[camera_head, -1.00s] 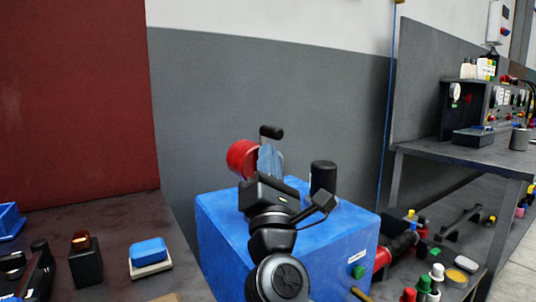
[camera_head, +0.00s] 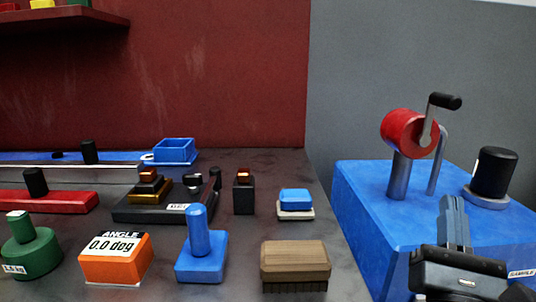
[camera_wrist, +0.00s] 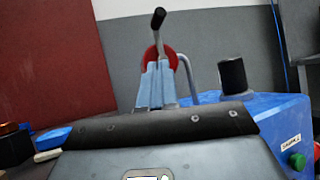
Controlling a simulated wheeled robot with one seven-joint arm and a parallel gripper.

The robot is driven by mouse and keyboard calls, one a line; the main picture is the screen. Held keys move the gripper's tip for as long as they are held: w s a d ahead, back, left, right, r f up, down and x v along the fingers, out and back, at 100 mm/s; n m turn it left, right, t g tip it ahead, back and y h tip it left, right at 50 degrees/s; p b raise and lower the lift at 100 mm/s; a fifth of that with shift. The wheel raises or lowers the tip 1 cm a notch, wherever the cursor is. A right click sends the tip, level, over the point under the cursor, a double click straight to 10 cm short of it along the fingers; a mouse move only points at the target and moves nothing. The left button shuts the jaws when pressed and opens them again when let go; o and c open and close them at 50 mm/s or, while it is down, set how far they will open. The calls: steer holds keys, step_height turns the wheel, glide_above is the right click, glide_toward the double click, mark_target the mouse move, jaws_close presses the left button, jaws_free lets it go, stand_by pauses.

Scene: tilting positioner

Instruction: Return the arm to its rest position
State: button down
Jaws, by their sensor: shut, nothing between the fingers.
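My gripper (camera_head: 454,212) is at the lower right of the head view, in front of the blue positioner box (camera_head: 366,222). Its fingers point up and are together with nothing between them. In the wrist view the closed fingers (camera_wrist: 156,84) stand in front of the red drum (camera_wrist: 150,58) and overlap it in the picture. The red drum also shows in the head view (camera_head: 402,131), on a grey post with a crank and black handle (camera_head: 445,101). No contact between my fingers and the crank is visible in the head view.
A black cylinder (camera_head: 494,172) stands on the blue box. On the dark bench to the left are a wooden brush (camera_head: 295,260), a blue-handled block (camera_head: 202,256), an orange angle gauge (camera_head: 115,262), a green weight (camera_head: 32,250) and a blue-topped pad (camera_head: 296,201). A green button (camera_wrist: 297,161) is on the box front.

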steer(key=s+a+f+m+g+y, duration=0.1)
steer(key=s+f+m+g+y, duration=0.2)
steer(key=s+f+m, duration=0.6)
steer(key=s+a+f+m+g+y, duration=0.2)
steer(key=s+f+m+y, duration=0.15)
steer(key=s+m, duration=0.95)
steer(key=s+a+f+m+g+y, duration=0.1)
steer(key=s+f+m+g+y, duration=0.2)
steer(key=s+f+m, duration=0.8)
step_height(320, 180, up, 16)
steer(key=s+n+p, duration=0.2)
steer(key=p, duration=1)
steer(key=shift+s+n, duration=0.15)
steer(key=shift+n, duration=0.25)
